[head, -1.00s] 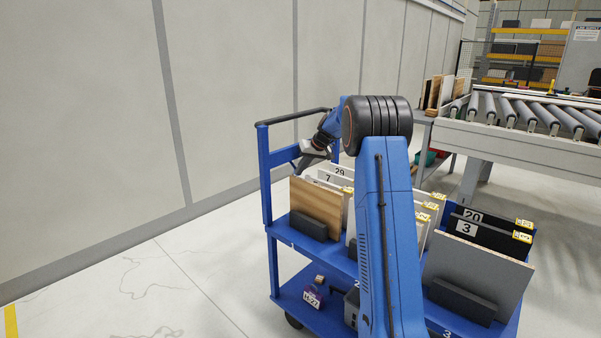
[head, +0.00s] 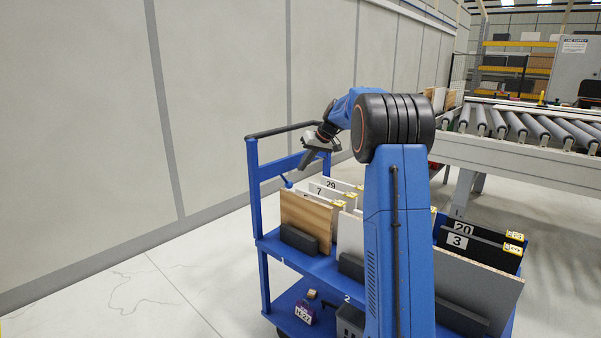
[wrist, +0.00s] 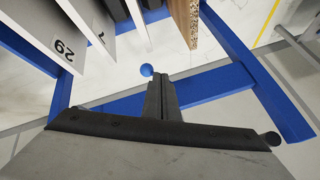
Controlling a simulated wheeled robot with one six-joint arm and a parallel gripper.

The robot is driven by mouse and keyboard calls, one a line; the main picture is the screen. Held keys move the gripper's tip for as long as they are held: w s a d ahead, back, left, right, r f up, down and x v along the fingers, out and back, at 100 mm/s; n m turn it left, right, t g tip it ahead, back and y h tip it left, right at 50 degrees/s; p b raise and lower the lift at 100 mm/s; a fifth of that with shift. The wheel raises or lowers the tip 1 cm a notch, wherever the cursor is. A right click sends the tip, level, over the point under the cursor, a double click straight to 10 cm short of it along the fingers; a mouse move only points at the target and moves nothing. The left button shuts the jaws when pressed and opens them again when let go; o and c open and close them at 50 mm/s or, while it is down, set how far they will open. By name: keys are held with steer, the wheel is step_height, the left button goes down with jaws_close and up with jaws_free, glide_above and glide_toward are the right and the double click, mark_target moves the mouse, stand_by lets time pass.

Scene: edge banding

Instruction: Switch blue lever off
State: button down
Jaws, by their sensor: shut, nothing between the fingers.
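The blue lever shows as a small round blue knob on a thin stem (head: 286,182) at the rear left of the blue cart. Its blue ball also shows in the wrist view (wrist: 146,70), just left of and beyond the fingertips. My gripper (head: 303,166) is shut and empty, pointing down and left, above and slightly right of the knob in the head view. The wrist view shows its closed dark fingers (wrist: 161,80) beside the ball, with a small visible gap. The lever's base is hidden, and I cannot tell its on or off position.
The blue cart (head: 330,268) carries upright boards, including a wood-edged panel (head: 306,222) and white panels numbered 29 and 7. Its rear frame (head: 253,190) stands near the gripper. A roller conveyor (head: 540,165) is at the right. Floor left of the cart is clear.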

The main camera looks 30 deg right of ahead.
steer(key=r, duration=0.1)
steer(key=n+t+y, duration=0.2)
steer(key=t+y, duration=0.1)
steer(key=y, duration=0.2)
glide_toward(291, 184)
steer(key=d+r, duration=0.2)
steer(key=r, duration=0.1)
steer(key=shift+s+d+r, duration=0.1)
steer(key=shift+d+r, duration=0.1)
steer(key=x, duration=0.9)
steer(key=shift+w+f, duration=0.2)
steer(key=shift+f, duration=0.15)
steer(key=shift+a+f, duration=0.1)
steer(key=shift+a, duration=0.05)
steer(key=shift+s+a+f, duration=0.2)
steer(key=shift+a+f, duration=0.25)
steer(key=shift+f, duration=0.15)
steer(key=shift+s+a+f, duration=0.2)
steer(key=shift+a+f, duration=0.3)
steer(key=shift+f, duration=0.15)
steer(key=shift+r, duration=0.15)
